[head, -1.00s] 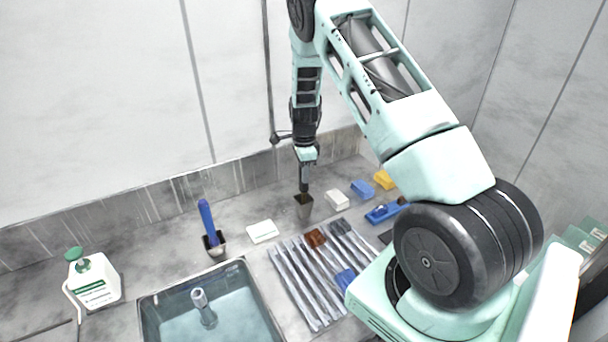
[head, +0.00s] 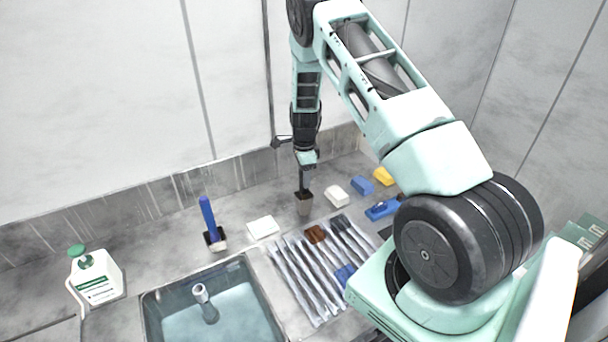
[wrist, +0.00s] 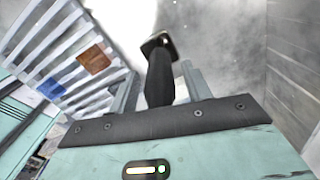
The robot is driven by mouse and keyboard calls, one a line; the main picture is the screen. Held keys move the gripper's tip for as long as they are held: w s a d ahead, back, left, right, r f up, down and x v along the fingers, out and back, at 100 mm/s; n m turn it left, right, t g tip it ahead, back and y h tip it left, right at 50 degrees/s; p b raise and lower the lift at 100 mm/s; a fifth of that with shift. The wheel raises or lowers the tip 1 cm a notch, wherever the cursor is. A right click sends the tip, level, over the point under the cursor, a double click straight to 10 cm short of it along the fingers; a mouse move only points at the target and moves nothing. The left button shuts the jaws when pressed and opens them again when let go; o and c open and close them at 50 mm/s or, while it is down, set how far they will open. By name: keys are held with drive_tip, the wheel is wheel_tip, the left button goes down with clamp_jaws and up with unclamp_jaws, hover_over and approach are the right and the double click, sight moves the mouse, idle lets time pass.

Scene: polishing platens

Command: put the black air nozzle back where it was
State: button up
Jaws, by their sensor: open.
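The black air nozzle (wrist: 159,80) stands between the two fingers of my gripper (wrist: 161,86) in the wrist view. The fingers are apart, with a gap visible beside the nozzle. Its far end meets a small square holder (wrist: 165,42). In the head view my gripper (head: 305,172) points down above this holder (head: 304,206) on the counter, and the dark nozzle (head: 304,188) reaches into the holder's top. It looks about upright. How deep it sits is hidden.
Right of the holder are a white block (head: 336,196), blue block (head: 362,186) and yellow block (head: 384,176). A ribbed rack (head: 290,268) lies in front. A blue-handled tool (head: 208,220) stands in another holder at left, near the sink (head: 155,305) and a white bottle (head: 97,275).

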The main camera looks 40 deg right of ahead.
wheel_tip(320, 180, up, 12)
drive_tip(key=b, duration=0.5)
drive_tip(key=shift+r, duration=0.1)
drive_tip(key=s+a+r+n+y, duration=0.1)
drive_tip(key=s+a+r+n, duration=0.3)
drive_tip(key=a, duration=0.7)
drive_tip(key=s+a+n, duration=0.3)
drive_tip(key=a+n, duration=0.4)
drive_tip(key=a, duration=0.3)
drive_tip(key=s+a+r+n+y, duration=0.1)
drive_tip(key=s+a+r+n, duration=0.3)
drive_tip(key=a, duration=0.7)
drive_tip(key=s+a+n, duration=0.4)
drive_tip(key=s+n, duration=0.4)
drive_tip(key=s, duration=0.2)
drive_tip(key=s+a+n+h, duration=0.1)
drive_tip(key=s+a+n, duration=0.3)
drive_tip(key=s+n, duration=0.4)
drive_tip(key=shift+s+a+f+n, duration=0.2)
drive_tip(key=shift+s+f+n, duration=0.2)
drive_tip(key=shift+s, duration=0.75)
